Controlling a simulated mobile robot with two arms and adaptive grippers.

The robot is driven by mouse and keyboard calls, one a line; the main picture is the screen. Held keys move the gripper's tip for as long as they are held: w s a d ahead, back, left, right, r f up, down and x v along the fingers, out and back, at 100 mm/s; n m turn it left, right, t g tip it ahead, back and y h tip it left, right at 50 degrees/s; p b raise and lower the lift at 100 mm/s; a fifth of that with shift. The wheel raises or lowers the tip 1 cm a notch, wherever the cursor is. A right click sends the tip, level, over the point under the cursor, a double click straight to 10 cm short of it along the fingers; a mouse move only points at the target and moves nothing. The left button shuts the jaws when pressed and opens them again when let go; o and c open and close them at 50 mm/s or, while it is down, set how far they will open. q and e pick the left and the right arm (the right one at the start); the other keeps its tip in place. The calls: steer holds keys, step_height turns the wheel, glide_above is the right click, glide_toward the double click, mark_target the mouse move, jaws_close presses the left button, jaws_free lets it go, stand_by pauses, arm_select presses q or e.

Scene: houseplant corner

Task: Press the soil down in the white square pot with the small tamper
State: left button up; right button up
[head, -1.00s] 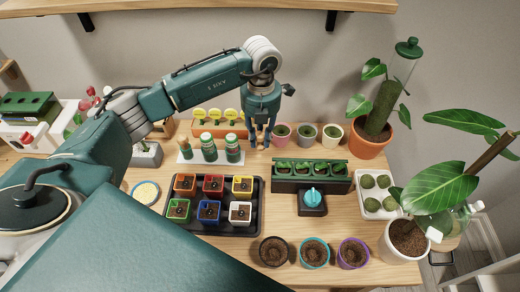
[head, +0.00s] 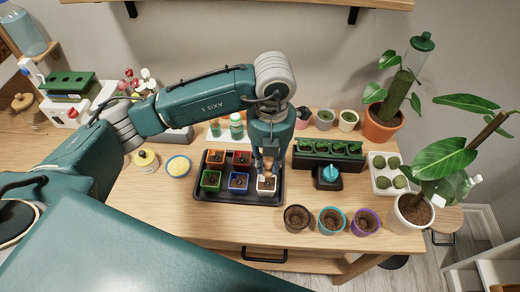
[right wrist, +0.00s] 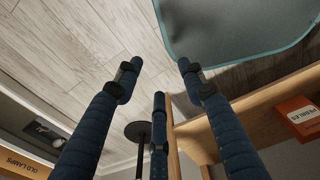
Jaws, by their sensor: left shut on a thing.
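The white square pot (head: 266,187) stands at the front right of the black tray (head: 222,197), with dark soil in it. My left gripper (head: 267,171) points down right over this pot, its fingers closed together. It is shut on the small tamper, which is mostly hidden by the fingers; I cannot tell whether its foot touches the soil. My right gripper (right wrist: 158,78) shows only in the right wrist view, with its three fingers spread and nothing between them, above the floor.
Several coloured square pots share the tray. Three round soil pots, black (head: 297,218), teal (head: 332,221) and purple (head: 365,222), stand in front right. A dark green planter (head: 328,160) and a black block with a teal top (head: 328,177) are right of the gripper.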

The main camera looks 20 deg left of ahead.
mark_target(268, 172)
arm_select(q)
step_height(268, 172, down, 2)
steer(key=shift+w+b, duration=0.15)
steer(key=shift+b, duration=0.3)
step_height(268, 172, down, 3)
steer(key=shift+r+b, duration=0.2)
steer(key=shift+b, duration=0.45)
steer(key=shift+f+b, duration=0.3)
steer(key=shift+f, duration=0.45)
arm_select(e)
steer(key=shift+w+d+f, duration=0.2)
steer(key=shift+w+f, duration=0.1)
steer(key=shift+f, duration=0.45)
steer(key=shift+w+d+f, duration=0.15)
steer(key=shift+w+f, duration=0.15)
steer(key=shift+f, duration=0.4)
steer(key=shift+w, duration=0.2)
arm_select(q)
steer(key=shift+f+b, duration=0.25)
steer(key=shift+b, duration=0.05)
arm_select(e)
steer(key=shift+a+f, duration=0.2)
steer(key=shift+f, duration=0.05)
arm_select(q)
steer(key=shift+f, duration=0.25)
arm_select(e)
steer(key=shift+f, duration=0.25)
